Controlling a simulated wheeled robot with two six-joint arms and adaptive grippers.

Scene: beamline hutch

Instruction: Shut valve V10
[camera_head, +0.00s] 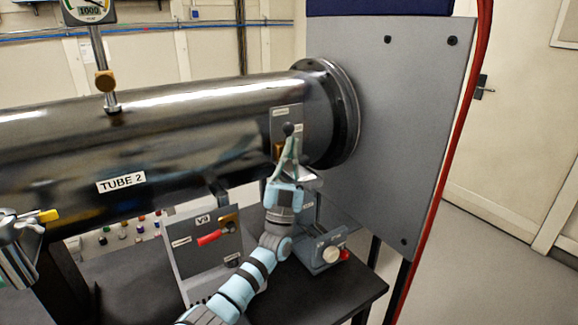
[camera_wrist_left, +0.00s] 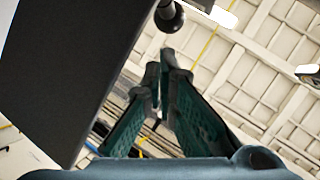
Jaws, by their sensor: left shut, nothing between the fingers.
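My left gripper (camera_head: 290,148) is shut and empty, fingers pointing up, just in front of a small grey panel (camera_head: 287,112) at the right end of the tube. A black ball knob (camera_head: 288,129) shows at its fingertips. In the left wrist view the shut fingers (camera_wrist_left: 165,65) stand beside a dark panel (camera_wrist_left: 75,60), and the black ball (camera_wrist_left: 169,16) is beyond the tips, apparently apart from them. The panel's labels are too small to read, so I cannot tell whether this is V10. Part of its lever is hidden behind the gripper. My right gripper is not in view.
The big dark tube (camera_head: 170,140) labelled TUBE 2 spans the left. Below it is the V9 panel (camera_head: 190,255) with a red handle (camera_head: 209,238). A small grey device (camera_head: 322,247) sits on the black table (camera_head: 345,290). A grey plate (camera_head: 405,130) stands right.

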